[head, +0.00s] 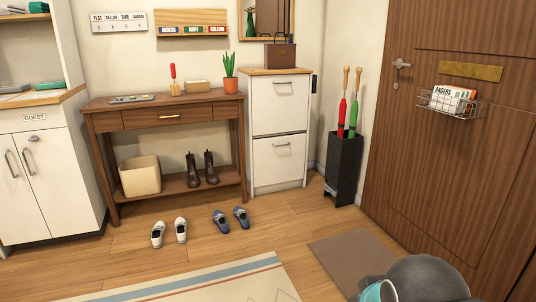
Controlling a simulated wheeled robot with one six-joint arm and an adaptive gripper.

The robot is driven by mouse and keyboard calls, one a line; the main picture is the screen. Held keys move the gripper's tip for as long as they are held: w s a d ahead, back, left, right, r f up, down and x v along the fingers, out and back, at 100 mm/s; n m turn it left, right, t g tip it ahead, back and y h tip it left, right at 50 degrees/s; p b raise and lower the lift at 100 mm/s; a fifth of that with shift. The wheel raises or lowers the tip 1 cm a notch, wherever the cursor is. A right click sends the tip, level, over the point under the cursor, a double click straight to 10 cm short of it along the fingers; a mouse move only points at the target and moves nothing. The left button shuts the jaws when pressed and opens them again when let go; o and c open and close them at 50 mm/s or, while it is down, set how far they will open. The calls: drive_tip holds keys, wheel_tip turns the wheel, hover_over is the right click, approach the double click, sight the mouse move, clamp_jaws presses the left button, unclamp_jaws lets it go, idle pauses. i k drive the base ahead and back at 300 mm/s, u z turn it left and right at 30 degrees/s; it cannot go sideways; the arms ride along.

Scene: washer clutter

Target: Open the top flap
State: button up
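A narrow white shoe cabinet (251,150) with a wooden top stands against the back wall, right of the console table. Its top flap (279,105) is shut, flush with the front, and has a dark bar handle (284,83) near its upper edge. The lower flap (279,163) is also shut, with its own handle (282,144). My gripper is not in view. A dark grey rounded part with a teal ring, seemingly of my arm, shows at the bottom right, far from the cabinet.
A brown box (279,56) stands on the cabinet. A black umbrella stand (343,170) is to its right, near the wooden door (437,190). Slippers (221,221) and white shoes (158,234) lie before the console table (168,103). Floor before the cabinet (285,215) is clear.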

sight(280, 103)
drive_tip(key=i, duration=3.6)
